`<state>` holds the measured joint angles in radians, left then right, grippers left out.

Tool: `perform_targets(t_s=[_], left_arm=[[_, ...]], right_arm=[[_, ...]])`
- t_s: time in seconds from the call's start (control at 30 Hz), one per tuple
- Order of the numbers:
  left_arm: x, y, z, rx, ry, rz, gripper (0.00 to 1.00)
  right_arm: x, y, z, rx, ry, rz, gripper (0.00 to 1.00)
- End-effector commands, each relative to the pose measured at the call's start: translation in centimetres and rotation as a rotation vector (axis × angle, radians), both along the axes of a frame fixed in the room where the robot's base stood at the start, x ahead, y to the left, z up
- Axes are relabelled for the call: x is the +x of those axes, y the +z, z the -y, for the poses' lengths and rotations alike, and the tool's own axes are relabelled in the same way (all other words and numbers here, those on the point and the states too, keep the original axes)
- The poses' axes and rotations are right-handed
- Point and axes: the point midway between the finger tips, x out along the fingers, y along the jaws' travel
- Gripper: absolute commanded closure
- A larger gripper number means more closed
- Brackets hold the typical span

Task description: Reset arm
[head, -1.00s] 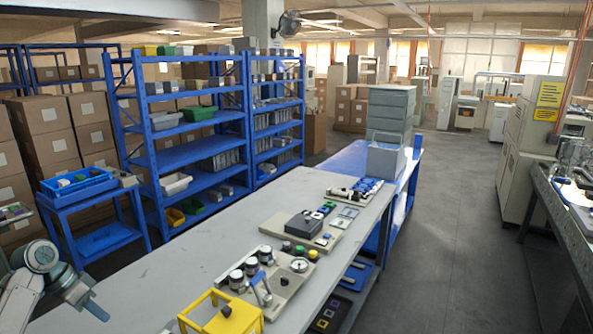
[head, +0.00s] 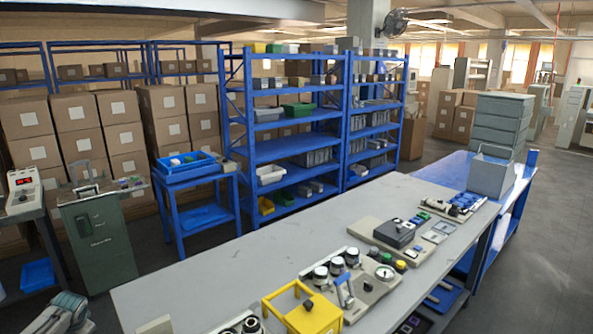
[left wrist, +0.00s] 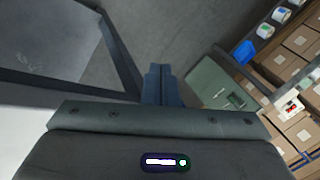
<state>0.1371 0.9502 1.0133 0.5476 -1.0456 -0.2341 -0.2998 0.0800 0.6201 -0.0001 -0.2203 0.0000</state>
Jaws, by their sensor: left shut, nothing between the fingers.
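My left gripper (left wrist: 163,72) shows in the left wrist view with its two dark fingers together and nothing between them. It points over the grey floor and is apart from the things around it. In the head view only a grey part of my left arm shows at the bottom left corner; its fingers cannot be made out there. My right arm and gripper are in no view.
A long grey workbench (head: 215,270) runs across the front, with a yellow stand (head: 302,312) and several small devices. A green cabinet (head: 98,245) and blue cart (head: 205,218) stand left, before stacked boxes. A blue shelf (head: 290,150) stands behind.

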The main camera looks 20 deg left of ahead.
Motion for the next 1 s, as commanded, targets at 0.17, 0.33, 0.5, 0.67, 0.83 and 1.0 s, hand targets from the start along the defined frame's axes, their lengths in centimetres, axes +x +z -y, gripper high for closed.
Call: perform_targets(t_s=[0.17, 0.33, 0.5, 0.67, 0.83, 1.0], left_arm=[[-10.5, -5.9, -7.2, 0.239, -0.028, -0.064, 1.0], [-19.2, -8.5, -11.2, 0.385, -0.148, -0.122, 1.0], [-27.0, -10.0, -13.3, 0.445, -0.297, -0.185, 1.0], [-28.8, -15.8, -8.7, 0.365, -0.297, -0.171, 1.0], [-30.9, -22.6, -1.8, 0.256, -0.271, -0.16, 1.0], [-33.2, -30.1, 7.9, 0.119, -0.239, -0.147, 1.0]], right_arm=[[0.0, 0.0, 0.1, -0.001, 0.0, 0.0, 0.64], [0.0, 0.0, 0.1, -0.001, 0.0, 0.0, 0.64], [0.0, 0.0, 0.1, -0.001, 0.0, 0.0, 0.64], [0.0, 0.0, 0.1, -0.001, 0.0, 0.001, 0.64], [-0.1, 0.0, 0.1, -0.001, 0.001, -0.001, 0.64], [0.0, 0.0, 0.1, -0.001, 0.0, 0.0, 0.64]])
